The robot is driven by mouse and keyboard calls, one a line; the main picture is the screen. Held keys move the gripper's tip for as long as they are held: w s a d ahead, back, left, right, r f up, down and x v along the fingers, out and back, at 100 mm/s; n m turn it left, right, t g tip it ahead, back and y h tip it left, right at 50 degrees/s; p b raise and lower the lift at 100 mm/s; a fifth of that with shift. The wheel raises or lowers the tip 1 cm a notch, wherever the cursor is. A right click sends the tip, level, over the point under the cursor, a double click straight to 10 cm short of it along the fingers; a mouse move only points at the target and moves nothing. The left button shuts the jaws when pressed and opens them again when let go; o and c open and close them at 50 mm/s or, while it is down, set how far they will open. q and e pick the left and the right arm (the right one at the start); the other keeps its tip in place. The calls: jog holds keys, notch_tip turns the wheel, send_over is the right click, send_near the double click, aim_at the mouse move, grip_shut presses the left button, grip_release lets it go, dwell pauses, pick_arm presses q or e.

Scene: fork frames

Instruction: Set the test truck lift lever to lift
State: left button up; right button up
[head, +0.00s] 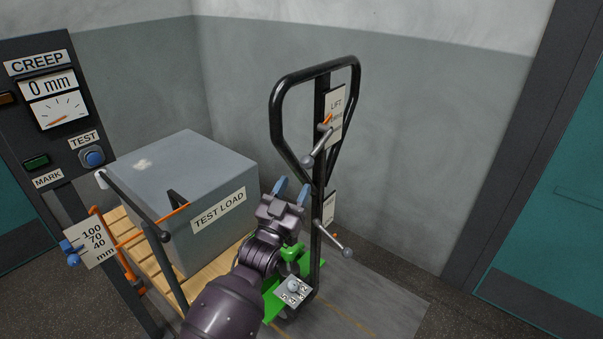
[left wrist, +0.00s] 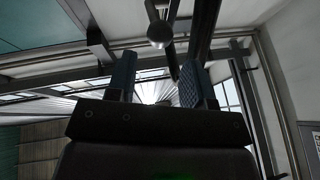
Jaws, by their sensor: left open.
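The test truck's black handle frame (head: 318,150) stands upright. Its upper lever (head: 317,145) has a grey ball knob at the lower left and an orange pointer by the label plate (head: 336,108) reading "LIFT". A second lever (head: 333,238) lower on the post ends in a ball at the lower right, under another plate partly hidden by the post. My left gripper (head: 291,188) is open and empty, below and left of the upper knob. In the left wrist view, a ball knob (left wrist: 160,34) shows beyond and above the open fingers (left wrist: 157,75), apart from them. My right gripper is not in view.
A grey block marked "TEST LOAD" (head: 200,185) sits on a wooden pallet (head: 135,248) to the left. A "CREEP" panel (head: 55,85) reading 0 mm stands at far left. A green truck part (head: 275,300) lies below my gripper. Floor to the right is clear.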

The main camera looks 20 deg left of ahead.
pick_arm(q)
jog(key=shift+v, duration=1.55)
jog(key=s+a+f+g+y, duration=0.1)
jog(key=s+f+g, duration=0.3)
jog(key=s+f, duration=0.4)
jog(key=s+a+f+n+g+y, duration=0.1)
jog(key=s+a+f+g, duration=0.2)
jog(key=s+f, duration=0.5)
jog(key=s+a+f+g, duration=0.2)
jog(key=s+f+g, duration=0.2)
jog(key=s+f, duration=0.4)
jog(key=s, duration=0.5)
jog(key=shift+n+g+y, duration=0.3)
jog(key=shift+g+y, duration=0.1)
jog(key=shift+a+f, duration=0.1)
jog(key=shift+a, duration=0.05)
